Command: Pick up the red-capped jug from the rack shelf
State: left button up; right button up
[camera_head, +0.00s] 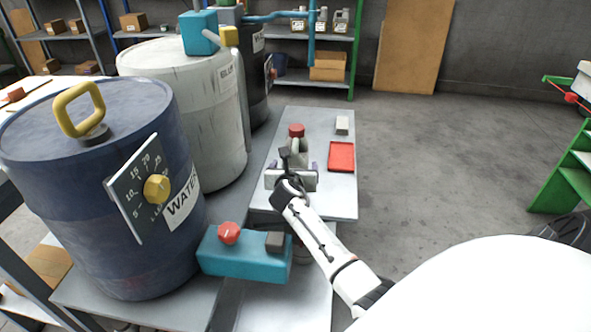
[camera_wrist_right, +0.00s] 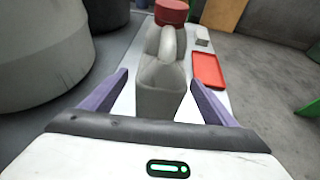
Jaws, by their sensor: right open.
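The red-capped jug (camera_wrist_right: 160,82) is grey with a handle on top. It stands upright on a light grey shelf surface (camera_head: 332,206). In the head view its red cap (camera_head: 296,130) shows beyond my right gripper (camera_head: 291,176), which hides most of its body. In the right wrist view my right gripper (camera_wrist_right: 160,100) is open, with one purple finger on each side of the jug. Gaps show between the fingers and the jug, so it is not gripped. My left gripper is not in view.
A red tray (camera_head: 341,156) and a small pale block (camera_head: 342,125) lie right of the jug. A blue WATER drum (camera_head: 100,240), a white drum (camera_head: 195,120) and a teal box with a red knob (camera_head: 243,262) stand left. Open floor lies right.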

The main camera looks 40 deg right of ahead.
jog(key=b+x, duration=0.1)
jog(key=x, duration=0.2)
jog(key=shift+w+d, duration=0.1)
jog(key=shift+d, duration=0.2)
jog(key=c, duration=1.4)
